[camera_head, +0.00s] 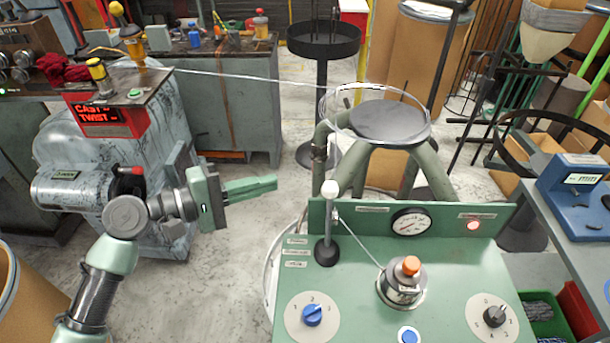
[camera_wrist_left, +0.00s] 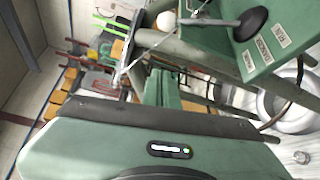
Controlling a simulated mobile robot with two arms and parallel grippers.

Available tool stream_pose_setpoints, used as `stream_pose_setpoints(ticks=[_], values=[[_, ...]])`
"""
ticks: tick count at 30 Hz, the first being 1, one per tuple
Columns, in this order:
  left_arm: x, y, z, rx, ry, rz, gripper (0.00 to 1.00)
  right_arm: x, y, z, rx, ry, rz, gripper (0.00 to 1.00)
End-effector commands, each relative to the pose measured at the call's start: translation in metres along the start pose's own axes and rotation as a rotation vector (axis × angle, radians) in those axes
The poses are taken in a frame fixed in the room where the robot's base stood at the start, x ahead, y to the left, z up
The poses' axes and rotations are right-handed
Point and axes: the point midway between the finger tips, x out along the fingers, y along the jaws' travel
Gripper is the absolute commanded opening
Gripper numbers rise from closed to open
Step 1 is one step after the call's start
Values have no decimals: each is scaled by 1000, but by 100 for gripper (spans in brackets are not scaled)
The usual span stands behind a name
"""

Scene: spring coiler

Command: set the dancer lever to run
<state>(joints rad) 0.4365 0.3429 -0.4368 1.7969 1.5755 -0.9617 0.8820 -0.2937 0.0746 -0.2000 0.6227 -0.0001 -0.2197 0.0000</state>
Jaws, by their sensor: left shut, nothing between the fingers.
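The dancer lever (camera_head: 327,222) stands on the left part of the green control panel (camera_head: 400,262). In the left wrist view the lever's white ball (camera_wrist_left: 166,20) shows at the top. My left gripper (camera_head: 274,183) is shut and empty, left of the ball and apart from it, pointing right. My right gripper is not in view.
A pressure gauge (camera_head: 410,222), a red lamp (camera_head: 473,225), blue knob (camera_head: 312,315), black knob (camera_head: 494,316) and orange-topped spool (camera_head: 405,282) are on the panel. A wire (camera_head: 358,242) runs close by the lever. A round stand (camera_head: 390,122) is behind. Open floor lies left.

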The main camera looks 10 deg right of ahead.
Motion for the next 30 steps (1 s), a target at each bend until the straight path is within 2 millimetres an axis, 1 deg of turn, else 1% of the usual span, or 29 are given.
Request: stream_pose_setpoints(ticks=[3,6,8,11,14,18,24,25,27,30], values=[[0,0,0,0,2,0,0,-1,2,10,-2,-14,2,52],[1,0,-1,0,2,0,0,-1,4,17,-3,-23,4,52],[3,0,-1,0,2,1,0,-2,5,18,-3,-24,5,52],[12,1,0,0,0,2,0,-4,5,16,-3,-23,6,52],[28,2,0,1,0,2,0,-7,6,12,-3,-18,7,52],[59,3,0,-1,-1,2,0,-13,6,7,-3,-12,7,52],[101,2,-1,0,2,1,0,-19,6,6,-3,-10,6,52],[103,2,1,1,2,-1,0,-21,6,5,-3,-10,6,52],[95,2,15,1,3,-1,0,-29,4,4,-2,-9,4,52],[90,1,26,1,5,-1,0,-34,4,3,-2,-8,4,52]])
